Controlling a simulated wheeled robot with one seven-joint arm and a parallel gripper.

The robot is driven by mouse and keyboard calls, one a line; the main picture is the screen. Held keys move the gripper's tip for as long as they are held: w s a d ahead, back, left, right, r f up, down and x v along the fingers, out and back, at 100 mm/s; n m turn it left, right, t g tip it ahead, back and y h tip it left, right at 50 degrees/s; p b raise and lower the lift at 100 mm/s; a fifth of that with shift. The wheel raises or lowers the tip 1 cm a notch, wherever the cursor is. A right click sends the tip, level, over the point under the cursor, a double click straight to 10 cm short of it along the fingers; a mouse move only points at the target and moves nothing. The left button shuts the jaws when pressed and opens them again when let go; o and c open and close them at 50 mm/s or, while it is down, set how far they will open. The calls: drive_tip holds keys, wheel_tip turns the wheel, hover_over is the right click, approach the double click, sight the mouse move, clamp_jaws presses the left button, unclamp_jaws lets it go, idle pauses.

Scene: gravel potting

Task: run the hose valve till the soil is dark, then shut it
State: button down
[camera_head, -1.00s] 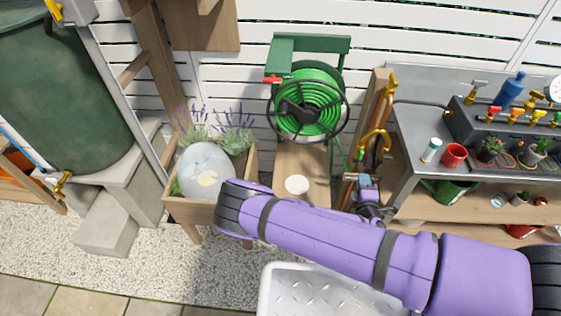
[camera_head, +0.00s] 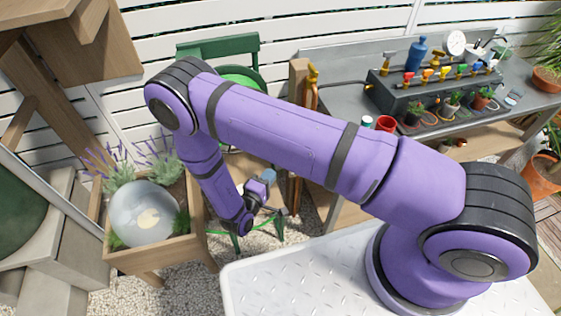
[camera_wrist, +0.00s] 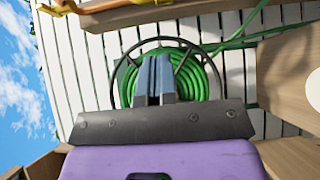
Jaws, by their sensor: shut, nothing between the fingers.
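My gripper (camera_head: 268,177) is low in front of the hose reel area, left of the bench, with its blue-grey fingers together and empty. In the wrist view the shut fingers (camera_wrist: 154,75) overlap the coiled green hose (camera_wrist: 195,75) on its reel; I cannot tell the gap between them. In the head view my arm hides most of the green hose (camera_head: 243,76). A brass tap (camera_head: 313,75) stands on the wooden post (camera_head: 299,85) by the bench. Which tap is the hose valve is unclear. Soil in the potted plants (camera_head: 451,103) is too small to judge.
A wooden planter (camera_head: 150,259) holds lavender and a clear globe (camera_head: 146,213) at the left. The bench (camera_head: 345,92) at right carries a dark manifold (camera_head: 390,92) with coloured taps, a blue bottle (camera_head: 417,54) and a red cup (camera_head: 386,123). Gravel (camera_head: 185,288) is open in front of the planter.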

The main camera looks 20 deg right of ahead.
drive_tip(key=s+d+x, duration=0.2)
drive_tip(key=x, duration=1)
drive_tip(key=shift+d, duration=0.1)
drive_tip(key=shift+w, duration=0.1)
